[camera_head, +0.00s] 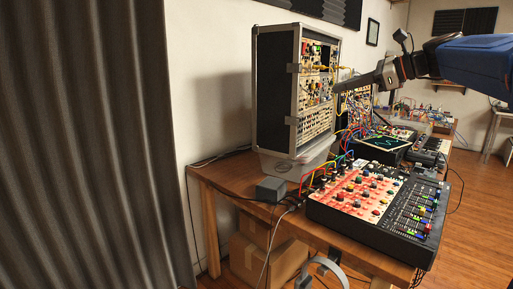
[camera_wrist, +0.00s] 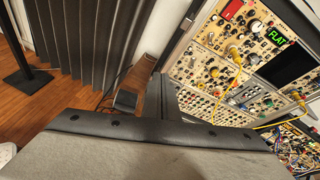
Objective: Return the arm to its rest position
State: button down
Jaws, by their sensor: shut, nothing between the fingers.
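My arm, blue and black, reaches in from the right edge in the camera_head view. My gripper (camera_head: 342,90) is shut and empty, pointing left and slightly down, in front of the upright synth case (camera_head: 275,90) with its panel of knobs and patch cables. I cannot tell how near its tip is to the panel. In the camera_wrist view the dark shut fingers (camera_wrist: 158,97) stand beside the case's lower edge, and the cream panel (camera_wrist: 215,75) fills the right side.
A mixer (camera_head: 375,205) with coloured knobs lies on the wooden table (camera_head: 225,178) below my gripper. A grey box (camera_head: 271,189) sits near the table's left edge. More cabled gear (camera_head: 385,142) stands behind. A grey curtain (camera_head: 80,150) hangs at the left. Open floor (camera_head: 475,215) lies at the right.

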jog(key=s+a+f+n+g+h, duration=0.1)
jog(key=s+a+f+n+h, duration=0.3)
jog(key=s+f, duration=0.6)
jog(key=s+d+f+n+g+h, duration=0.1)
jog(key=s+d+f+n+h, duration=0.1)
jog(key=s+f+n, duration=0.7)
jog(key=s+d+f+n+g+h, duration=0.1)
jog(key=s+d+f+n+h, duration=0.2)
jog(key=s+f+n, duration=0.5)
jog(key=s+f+h, duration=0.1)
jog(key=s+f, duration=0.3)
jog(key=f, duration=0.3)
jog(key=s+f, duration=0.5)
jog(key=f, duration=0.1)
jog(key=shift+s+d+f+n+g+h, duration=0.25)
jog(key=shift+d+f+n+g+h, duration=0.05)
jog(key=shift+d+f+n+h, duration=0.1)
